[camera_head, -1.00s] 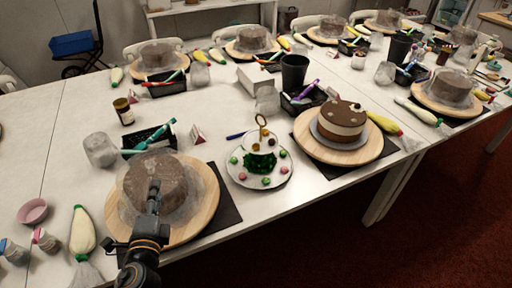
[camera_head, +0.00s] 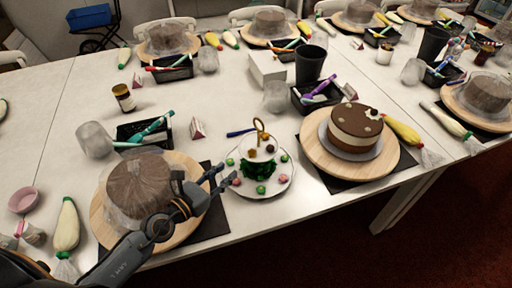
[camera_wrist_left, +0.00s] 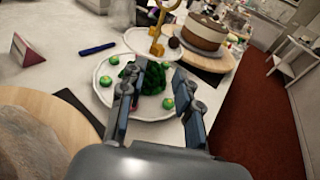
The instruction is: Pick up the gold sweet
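A two-tier white cake stand with a gold ring handle stands on the table; its lower plate (camera_head: 240,188) holds green and pink sweets around a green centre. The gold sweet (camera_head: 251,153) appears as a small gold lump on the upper tier, beside a dark sweet (camera_head: 270,149). In the left wrist view, gold (camera_wrist_left: 156,47) shows on the upper tier, below the handle. My left gripper (camera_head: 227,178) is open and empty, just left of the stand. In the wrist view its spread fingers (camera_wrist_left: 158,88) frame the green centre. My right gripper is out of view.
A plastic-covered cake on a wooden turntable (camera_head: 100,222) lies under my left arm. A chocolate-topped cake (camera_head: 355,127) stands on another turntable to the stand's right. A blue pen (camera_head: 240,132) and a small card (camera_head: 198,129) lie behind the stand.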

